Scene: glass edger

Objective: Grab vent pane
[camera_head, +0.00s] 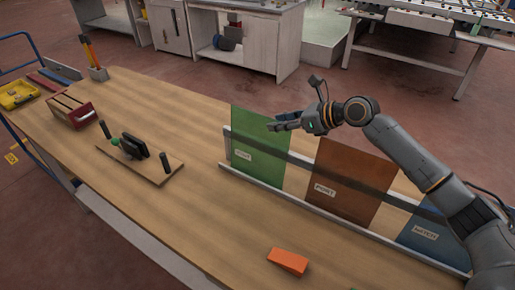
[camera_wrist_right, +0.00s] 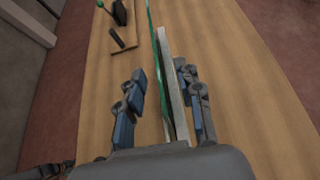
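A green pane (camera_head: 258,142) stands upright in a rack on the table; its small label appears to read "VENT". A brown pane (camera_head: 346,184) and a blue pane (camera_head: 428,238) stand to its right in the same rack, each with a label too small to read surely. My right gripper (camera_head: 284,123) is at the upper right edge of the green pane. In the right wrist view my right gripper (camera_wrist_right: 163,100) is open, its fingers on either side of the thin green pane edge (camera_wrist_right: 150,22), with gaps visible.
The rack (camera_head: 237,178) has a pale bottom rail and a dark crossbar. An orange block (camera_head: 287,262) lies in front of it. A wooden board (camera_head: 140,164) with a black tool is at left, with a red box (camera_head: 72,112) beyond. Bare tabletop lies between.

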